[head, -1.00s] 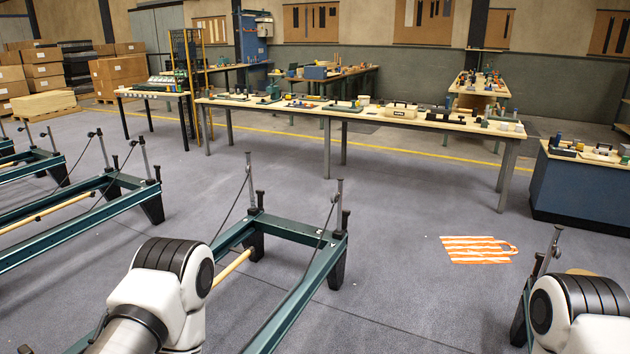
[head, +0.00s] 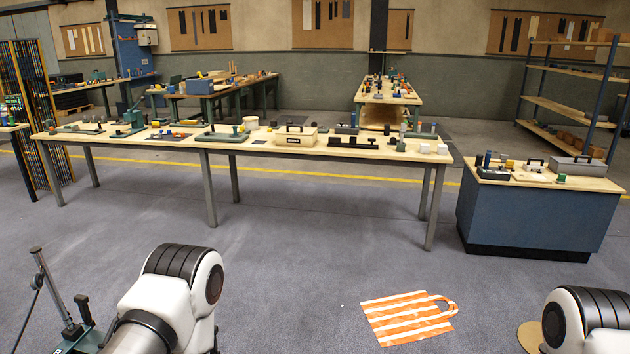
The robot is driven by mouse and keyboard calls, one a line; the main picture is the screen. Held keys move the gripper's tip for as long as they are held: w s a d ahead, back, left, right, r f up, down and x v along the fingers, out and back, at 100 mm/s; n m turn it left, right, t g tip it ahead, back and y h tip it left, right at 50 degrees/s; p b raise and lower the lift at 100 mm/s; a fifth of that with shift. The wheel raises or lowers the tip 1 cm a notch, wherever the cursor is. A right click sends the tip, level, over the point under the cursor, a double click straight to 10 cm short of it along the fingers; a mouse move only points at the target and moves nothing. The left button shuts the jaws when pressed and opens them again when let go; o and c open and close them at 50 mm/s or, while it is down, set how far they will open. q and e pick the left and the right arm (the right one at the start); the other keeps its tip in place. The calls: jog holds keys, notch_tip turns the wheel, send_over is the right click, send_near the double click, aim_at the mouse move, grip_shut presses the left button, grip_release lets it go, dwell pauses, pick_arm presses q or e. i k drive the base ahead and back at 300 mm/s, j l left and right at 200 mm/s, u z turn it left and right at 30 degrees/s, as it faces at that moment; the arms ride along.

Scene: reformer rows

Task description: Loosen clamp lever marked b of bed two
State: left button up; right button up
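One end of a green reformer frame (head: 85,338) shows at the lower left, with an upright metal post (head: 52,290) and a short black-knobbed post (head: 84,308). My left arm covers part of it. I cannot tell which bed it is, and no clamp lever marked b can be made out. My two arms reach in at the bottom left and bottom right, but neither gripper is in the picture.
An orange-and-white striped bag (head: 408,318) lies flat on the floor between my arms. A long wooden workbench (head: 270,150) with tools crosses ahead, and a blue cabinet (head: 530,218) stands at right. The grey floor between my arms and the bench is mostly clear.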

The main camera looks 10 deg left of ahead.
aim_at(81, 301)
jog(key=i, duration=1)
jog(key=i+u, duration=0.1)
jog(key=i, duration=0.85)
jog(key=i+l+u, duration=0.1)
jog(key=i, duration=0.9)
jog(key=i+j+u, duration=0.1)
jog(key=i+u, duration=0.6)
jog(key=u, duration=0.2)
jog(key=i+u, duration=0.45)
jog(key=i+l+u, duration=0.2)
jog(key=u, duration=0.25)
jog(key=i+j+u, duration=0.15)
jog(key=i+u, duration=0.6)
jog(key=i+l+u, duration=0.1)
jog(key=i+u, duration=0.3)
